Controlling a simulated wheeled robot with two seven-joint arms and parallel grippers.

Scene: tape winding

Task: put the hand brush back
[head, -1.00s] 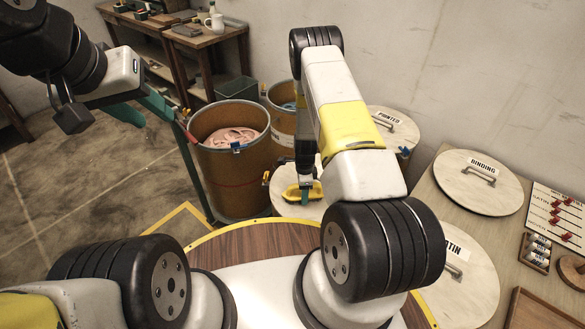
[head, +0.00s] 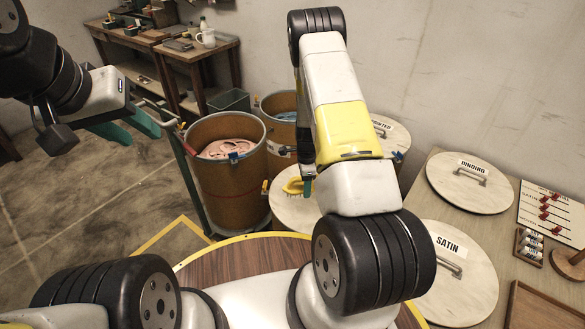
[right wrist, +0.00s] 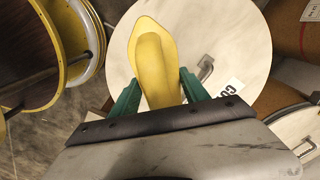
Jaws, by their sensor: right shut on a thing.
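The yellow hand brush (head: 293,186) is held in my right gripper (head: 307,188), bristles downward, over a pale round lid (head: 290,216). In the right wrist view the brush (right wrist: 154,65) sits between the green fingers of the gripper (right wrist: 160,92), its handle along the gap. The lid (right wrist: 225,45) lies behind it, with a grey handle and a partly hidden label starting "CO". I cannot tell whether the bristles touch the lid. My left gripper (head: 126,128) is open and empty at the left, well away from the brush, its green fingers apart.
An open drum (head: 225,185) of pink material stands left of the lid, with another drum (head: 281,135) behind. A wooden round table (head: 245,262) with a yellow rim is in front.

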